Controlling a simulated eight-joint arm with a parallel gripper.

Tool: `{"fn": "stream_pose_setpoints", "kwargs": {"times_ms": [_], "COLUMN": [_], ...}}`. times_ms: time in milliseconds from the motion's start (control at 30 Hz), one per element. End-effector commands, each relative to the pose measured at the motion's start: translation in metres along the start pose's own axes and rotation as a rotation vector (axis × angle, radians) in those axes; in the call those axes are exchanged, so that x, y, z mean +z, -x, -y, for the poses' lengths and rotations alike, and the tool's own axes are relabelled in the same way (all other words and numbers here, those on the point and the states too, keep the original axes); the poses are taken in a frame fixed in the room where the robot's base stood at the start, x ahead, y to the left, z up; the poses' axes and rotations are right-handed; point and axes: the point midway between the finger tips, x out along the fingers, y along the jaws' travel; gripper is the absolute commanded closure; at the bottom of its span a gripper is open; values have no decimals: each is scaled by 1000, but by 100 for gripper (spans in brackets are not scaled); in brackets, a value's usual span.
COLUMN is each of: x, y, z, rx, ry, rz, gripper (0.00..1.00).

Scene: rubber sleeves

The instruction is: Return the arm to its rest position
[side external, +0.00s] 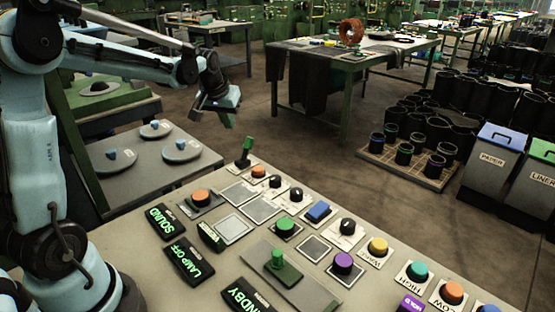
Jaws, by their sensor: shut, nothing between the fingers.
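My gripper (226,118) hangs at the end of my light blue arm, in the upper left of the side external view. It is shut and empty, in the air beyond the back left corner of the control panel (138,244). The fingers are small and dark and point downward. No object touches it. The arm reaches across the top left from its upright part at the left edge.
The panel carries a green lever (246,150), an orange button (201,195), a purple button (343,262) and lit displays (189,261). A grey table (150,170) with discs stands left. Bins (494,155) and black sleeves (440,128) stand right. Open floor lies between.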

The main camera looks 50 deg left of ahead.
Motion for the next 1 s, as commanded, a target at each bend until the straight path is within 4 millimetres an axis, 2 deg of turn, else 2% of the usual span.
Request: {"fn": "stream_pose_setpoints", "kwargs": {"times_ms": [133,267,400,600,800,1000], "x": [4,20,51,103,159,200], "y": [5,24,52,84,100,104], "z": [-5,-22,-46,-73,-90,-98], "rx": [6,30,72,136,200,250], "ry": [-12,-56,-132,-243,-348,-423], "rz": [-4,-18,-45,-86,-126,-156], "gripper": [100,100,100,100,100,100]}}
